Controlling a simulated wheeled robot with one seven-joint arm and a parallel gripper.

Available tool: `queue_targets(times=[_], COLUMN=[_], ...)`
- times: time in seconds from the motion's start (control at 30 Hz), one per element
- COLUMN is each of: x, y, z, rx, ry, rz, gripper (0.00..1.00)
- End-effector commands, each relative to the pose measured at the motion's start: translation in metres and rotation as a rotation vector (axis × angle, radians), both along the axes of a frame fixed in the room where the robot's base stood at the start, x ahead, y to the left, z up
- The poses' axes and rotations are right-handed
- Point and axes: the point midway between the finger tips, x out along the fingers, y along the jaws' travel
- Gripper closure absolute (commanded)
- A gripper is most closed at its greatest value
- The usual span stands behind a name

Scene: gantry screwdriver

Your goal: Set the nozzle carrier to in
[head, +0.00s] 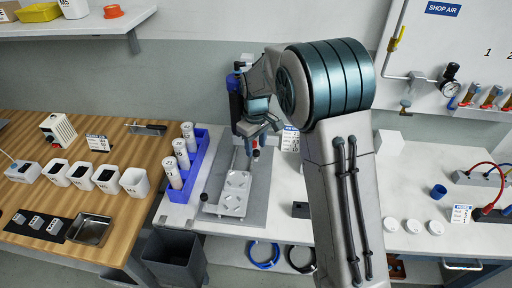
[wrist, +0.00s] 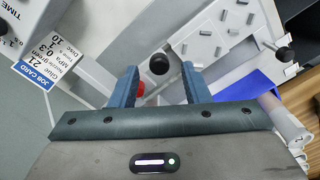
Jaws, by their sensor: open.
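The grey bench fixture (head: 262,200) stands on the white bench, with a pale plate (head: 235,194) on it and a dark upright (head: 236,105) at its back. My gripper (head: 262,130) is over the back part of the fixture. In the wrist view my gripper (wrist: 158,88) is open, with a round black knob (wrist: 158,63) showing between and just beyond its blue fingers. I cannot tell whether they touch it. A red part (wrist: 140,90) shows beside the left finger. A second black knob (wrist: 285,54) is at the right. I cannot clearly pick out the nozzle carrier.
A blue rack (head: 189,187) of labelled tubes stands left of the fixture. A job card (wrist: 38,62) reads glue 21, nozzle green. White cups (head: 133,181) stand on the wooden table. White round lids (head: 413,226) lie at right. A shelf (head: 75,28) hangs upper left.

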Motion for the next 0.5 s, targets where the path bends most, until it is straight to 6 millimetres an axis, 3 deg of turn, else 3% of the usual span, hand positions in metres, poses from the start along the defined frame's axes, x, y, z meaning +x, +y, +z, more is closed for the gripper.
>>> queue_targets(times=[0.3,0.5], x=[0.001,0.001], y=[-0.001,0.0], z=[0.072,0.107], rx=[0.002,0.001], ry=[-0.006,-0.004], rz=[-0.001,-0.001], gripper=[0.57,0.57])
